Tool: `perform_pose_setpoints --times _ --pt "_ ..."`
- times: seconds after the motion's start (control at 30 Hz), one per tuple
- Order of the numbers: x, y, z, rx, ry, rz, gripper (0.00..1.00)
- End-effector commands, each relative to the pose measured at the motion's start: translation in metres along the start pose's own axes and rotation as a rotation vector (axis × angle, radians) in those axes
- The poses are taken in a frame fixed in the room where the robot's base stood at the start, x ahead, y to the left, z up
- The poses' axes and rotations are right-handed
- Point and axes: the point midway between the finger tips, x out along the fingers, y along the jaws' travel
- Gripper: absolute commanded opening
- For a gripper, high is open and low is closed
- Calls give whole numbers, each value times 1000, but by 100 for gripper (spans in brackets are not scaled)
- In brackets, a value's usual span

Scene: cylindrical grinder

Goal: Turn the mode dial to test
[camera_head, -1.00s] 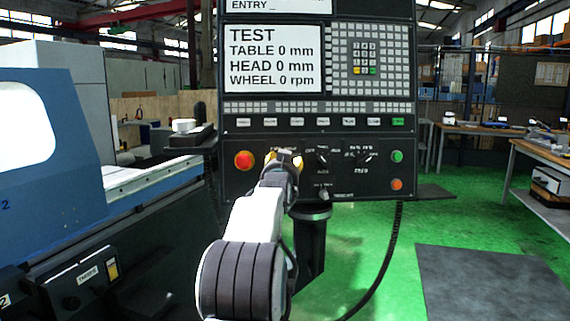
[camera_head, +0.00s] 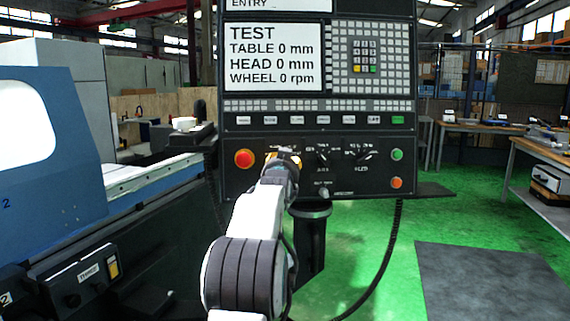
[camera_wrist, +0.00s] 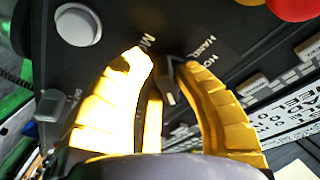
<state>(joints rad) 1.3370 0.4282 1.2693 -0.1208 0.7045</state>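The black control panel (camera_head: 235,185) stands ahead in the head view, and its screen (camera_head: 272,57) reads TEST at the top. My gripper (camera_head: 284,158) is at the panel's lower row, right of the red button, and hides most of the mode dial there. In the wrist view my gripper's yellow fingers (camera_wrist: 162,66) are apart close to the panel face. A small dark grey knob, the mode dial (camera_wrist: 168,88), shows between them, nearer the right finger. Lettering starting with M and a HAND label show beside it. Whether either finger touches the dial is unclear.
A red button (camera_head: 243,158) is left of my gripper. Two other dials (camera_head: 322,155) (camera_head: 365,155), a small lower knob (camera_head: 323,192), a green button (camera_head: 397,155) and an orange button (camera_head: 396,183) are to the right. The blue and white grinder (camera_head: 45,150) stands left.

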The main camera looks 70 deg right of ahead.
Motion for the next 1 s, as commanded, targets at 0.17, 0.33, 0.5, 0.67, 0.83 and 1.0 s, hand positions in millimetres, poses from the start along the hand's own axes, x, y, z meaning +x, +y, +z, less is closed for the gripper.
perform_pose_setpoints --times 0.17,0.33,0.5,0.67,0.83,1.0 --pt "0 -2 -3 0 7 -6 0" --pt "-1 -3 -4 5 9 -7 0" --pt "-1 -2 -5 83 4 0 0" --pt "-1 -2 -7 114 2 5 0" --pt "-1 -2 -8 113 3 4 0" --pt "-1 -2 -8 112 3 4 36"
